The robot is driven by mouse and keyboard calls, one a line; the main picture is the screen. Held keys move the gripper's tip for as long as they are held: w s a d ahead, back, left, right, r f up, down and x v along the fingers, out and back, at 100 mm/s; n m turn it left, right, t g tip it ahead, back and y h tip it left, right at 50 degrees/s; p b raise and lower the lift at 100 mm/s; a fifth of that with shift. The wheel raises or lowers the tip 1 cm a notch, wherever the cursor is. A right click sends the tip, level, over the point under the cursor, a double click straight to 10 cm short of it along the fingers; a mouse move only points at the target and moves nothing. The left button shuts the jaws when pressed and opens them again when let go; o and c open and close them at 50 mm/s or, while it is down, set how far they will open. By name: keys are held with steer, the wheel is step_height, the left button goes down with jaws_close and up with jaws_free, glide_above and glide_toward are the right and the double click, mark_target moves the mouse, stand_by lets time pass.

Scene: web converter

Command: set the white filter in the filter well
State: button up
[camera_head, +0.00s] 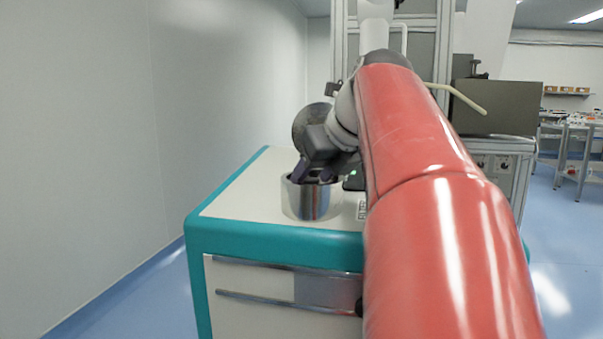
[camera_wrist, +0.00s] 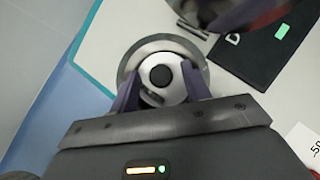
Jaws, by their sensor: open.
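My gripper (camera_head: 315,178) points down into the cylinder's mouth. In the wrist view my gripper (camera_wrist: 160,78) is open, with one dark purple finger on each side of the disc. Whether the fingers touch the disc is unclear. The filter is hidden in the head view.
The white cabinet top (camera_head: 245,200) has a teal edge and is clear left of the cylinder. A black panel with a green light (camera_wrist: 262,45) and a white label (camera_wrist: 303,145) lie to the right. A dark reflective curved object (camera_wrist: 235,15) overhangs the top of the wrist view.

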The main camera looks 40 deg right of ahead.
steer(key=p+v, duration=0.3)
steer(key=v, duration=0.9)
